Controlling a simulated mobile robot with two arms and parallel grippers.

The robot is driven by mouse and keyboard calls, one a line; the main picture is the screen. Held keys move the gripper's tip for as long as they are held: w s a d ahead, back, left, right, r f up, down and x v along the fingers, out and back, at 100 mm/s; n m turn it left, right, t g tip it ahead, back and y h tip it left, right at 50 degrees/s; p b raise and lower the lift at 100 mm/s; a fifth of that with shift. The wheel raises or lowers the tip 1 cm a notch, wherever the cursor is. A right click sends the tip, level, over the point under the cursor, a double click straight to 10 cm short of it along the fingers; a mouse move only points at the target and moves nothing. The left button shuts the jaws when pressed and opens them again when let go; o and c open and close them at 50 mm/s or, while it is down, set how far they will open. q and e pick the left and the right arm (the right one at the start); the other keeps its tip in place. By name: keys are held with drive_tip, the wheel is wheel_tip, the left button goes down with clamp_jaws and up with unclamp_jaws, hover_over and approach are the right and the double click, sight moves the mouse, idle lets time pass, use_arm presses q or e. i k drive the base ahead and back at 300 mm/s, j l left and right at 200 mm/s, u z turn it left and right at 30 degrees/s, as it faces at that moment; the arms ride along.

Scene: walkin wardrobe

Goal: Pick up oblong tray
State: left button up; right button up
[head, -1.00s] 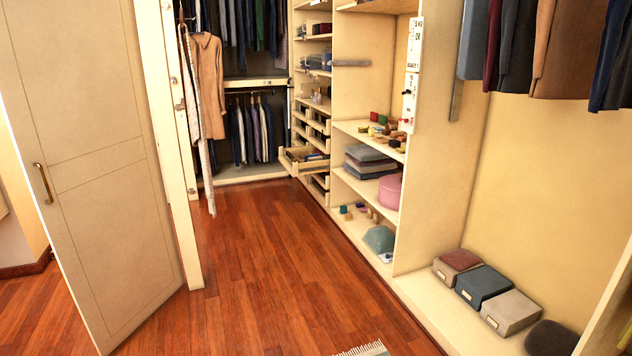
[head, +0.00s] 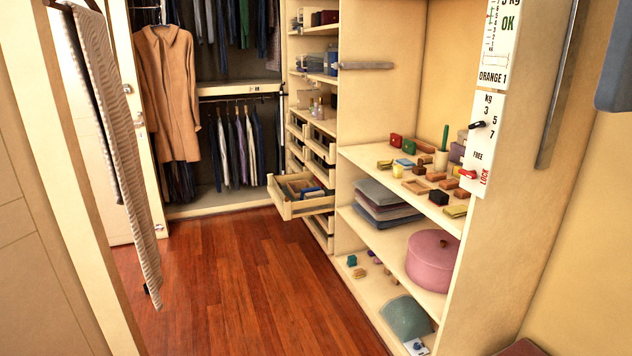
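Several small objects lie on the middle shelf (head: 362,156) of the right-hand unit. Among them are low brown pieces with an oblong outline: one at the front left (head: 415,187), one towards the right (head: 434,176) and one at the back (head: 424,146). They are too small for me to tell which is the oblong tray. Neither of my grippers is in view.
An open drawer (head: 287,207) juts out over the floor beyond the unit. A pink round box (head: 433,262) and folded cloths (head: 382,202) sit one shelf lower. A patterned garment (head: 112,150) hangs near on the left. The wooden floor (head: 250,290) is clear.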

sight(301, 186)
drive_tip(key=i, duration=0.75)
drive_tip(key=i+u, duration=0.1)
drive_tip(key=i, duration=0.65)
drive_tip(key=i+l, duration=0.15)
drive_tip(key=i, duration=0.6)
drive_tip(key=i+l+u, duration=0.1)
drive_tip(key=i, duration=0.6)
drive_tip(key=i+j+u, duration=0.3)
drive_tip(key=i, duration=0.15)
drive_tip(key=i+j+u, duration=0.15)
drive_tip(key=i+u, duration=0.15)
drive_tip(key=i, duration=0.2)
drive_tip(key=i+j+u, duration=0.1)
drive_tip(key=i, duration=0.7)
drive_tip(key=i+j+u, duration=0.1)
drive_tip(key=i, duration=0.7)
drive_tip(key=i+j+z, duration=0.1)
drive_tip(key=i+z, duration=0.35)
drive_tip(key=i+j+z, duration=0.2)
drive_tip(key=z, duration=0.3)
drive_tip(key=i+j+z, duration=0.3)
drive_tip(key=z, duration=0.15)
